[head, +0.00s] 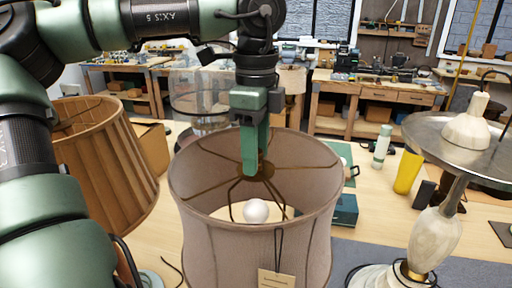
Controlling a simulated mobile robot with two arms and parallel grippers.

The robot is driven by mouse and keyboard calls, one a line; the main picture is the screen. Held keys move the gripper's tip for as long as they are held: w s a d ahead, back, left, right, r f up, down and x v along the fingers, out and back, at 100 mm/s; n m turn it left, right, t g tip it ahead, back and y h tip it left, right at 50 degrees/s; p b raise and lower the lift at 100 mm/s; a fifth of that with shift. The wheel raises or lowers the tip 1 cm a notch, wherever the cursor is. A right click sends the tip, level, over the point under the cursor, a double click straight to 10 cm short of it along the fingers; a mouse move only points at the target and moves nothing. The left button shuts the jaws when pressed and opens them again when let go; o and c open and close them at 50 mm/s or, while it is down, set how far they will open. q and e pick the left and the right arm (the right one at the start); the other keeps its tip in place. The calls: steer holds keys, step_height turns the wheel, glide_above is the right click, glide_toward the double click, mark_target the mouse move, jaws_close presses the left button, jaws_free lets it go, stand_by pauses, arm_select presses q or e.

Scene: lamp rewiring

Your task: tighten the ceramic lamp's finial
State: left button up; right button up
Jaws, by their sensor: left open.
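A lamp with a grey-mauve fabric shade (205,240) stands upright in front of me, its base hidden by the shade. Wire spokes meet at a hub near the middle of the shade's open top. A round white bulb (256,211) shows inside, below the hub. My left gripper (256,168) points straight down over the hub, its green fingers reaching into the shade's top. It is open; the fingers overlap in this view and hide the finial, so I cannot tell whether they touch it. My right gripper is out of view.
A pleated tan shade (105,160) stands at left, partly behind my arm. A paper tag (275,279) hangs on the mauve shade.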

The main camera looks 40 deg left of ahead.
arm_select(q)
steer(key=shift+s+d+r, duration=0.1)
steer(key=shift+s+d, duration=0.05)
steer(key=shift+d, duration=0.05)
steer(key=shift+c, duration=0.6)
jaws_close()
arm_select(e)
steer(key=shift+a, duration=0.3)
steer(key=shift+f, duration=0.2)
